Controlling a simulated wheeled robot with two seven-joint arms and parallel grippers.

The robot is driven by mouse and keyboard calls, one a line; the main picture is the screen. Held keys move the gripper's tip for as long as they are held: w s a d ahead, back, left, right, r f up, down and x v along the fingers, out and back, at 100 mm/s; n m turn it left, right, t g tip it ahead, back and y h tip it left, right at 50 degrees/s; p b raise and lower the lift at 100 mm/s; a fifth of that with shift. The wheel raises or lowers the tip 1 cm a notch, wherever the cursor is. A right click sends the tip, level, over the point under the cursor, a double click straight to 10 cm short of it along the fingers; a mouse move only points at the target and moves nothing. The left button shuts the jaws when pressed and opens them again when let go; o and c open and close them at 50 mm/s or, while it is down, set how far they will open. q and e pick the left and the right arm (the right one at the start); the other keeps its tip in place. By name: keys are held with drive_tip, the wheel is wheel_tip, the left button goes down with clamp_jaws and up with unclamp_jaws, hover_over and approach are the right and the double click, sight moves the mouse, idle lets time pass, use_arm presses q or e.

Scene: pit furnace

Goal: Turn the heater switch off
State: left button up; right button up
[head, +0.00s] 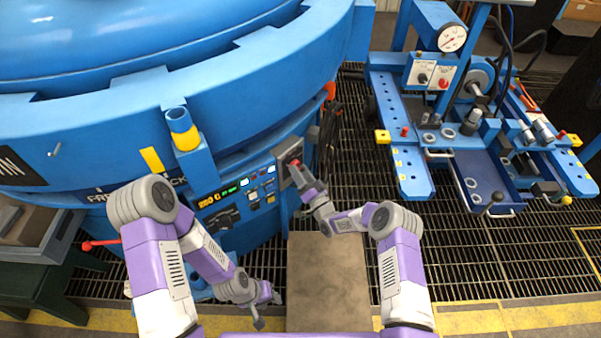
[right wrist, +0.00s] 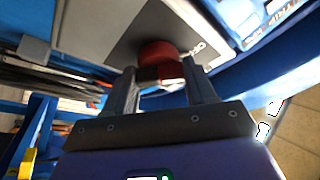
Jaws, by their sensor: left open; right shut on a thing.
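The heater switch is a red knob (right wrist: 160,55) on a grey plate (right wrist: 105,22) in the right wrist view. In the head view the red knob (head: 294,162) shows small on a grey box at the right of the furnace's control panel. My right gripper (head: 297,171) is at this box, and in the right wrist view its two fingers (right wrist: 165,85) stand on either side of the red knob, shut on it. The marking around the knob is too blurred to read. My left gripper (head: 268,306) hangs low and open, away from the panel, near the yellow floor line.
The blue furnace (head: 330,45) fills the upper left. Its control panel (head: 238,205) with lit displays is left of the knob. A blue wheeled rig (head: 405,150) with a gauge stands at the right. A brown plate (head: 327,275) lies on the grated floor.

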drive_tip(key=o, duration=1)
drive_tip(key=shift+o, duration=0.2)
drive_tip(key=p+v, duration=0.2)
drive_tip(key=v, duration=0.5)
drive_tip(key=shift+s+d, duration=0.2)
